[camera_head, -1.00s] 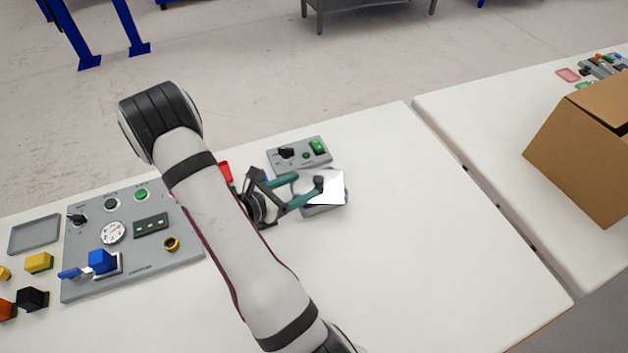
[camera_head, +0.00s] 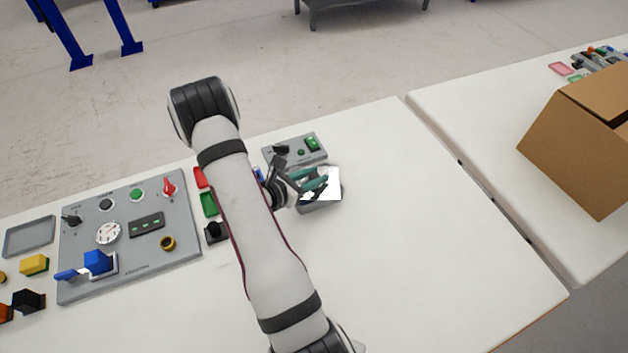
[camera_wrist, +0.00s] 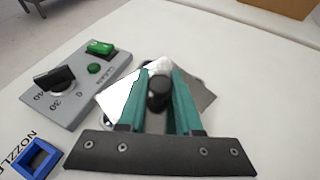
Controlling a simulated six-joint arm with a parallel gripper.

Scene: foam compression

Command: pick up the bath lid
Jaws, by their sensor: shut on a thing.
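The bath lid (camera_head: 331,188) is a shiny, mirror-like plate with a black knob. It sits at the middle of the near table, just below the small control box. In the wrist view the lid (camera_wrist: 202,93) spreads out to both sides of my fingers, and its black knob (camera_wrist: 159,92) is between them. My gripper (camera_head: 318,185) has teal fingers; in the wrist view it (camera_wrist: 159,90) is shut on the lid's knob. A grey body shows under the lid in the head view. I cannot tell whether the lid touches it.
A grey control box (camera_head: 296,149) with a black dial and green switch stands close behind the lid. A large control panel (camera_head: 130,235) and small coloured blocks lie to the left. A cardboard box (camera_head: 580,140) is on the right-hand table. The near table's right side is clear.

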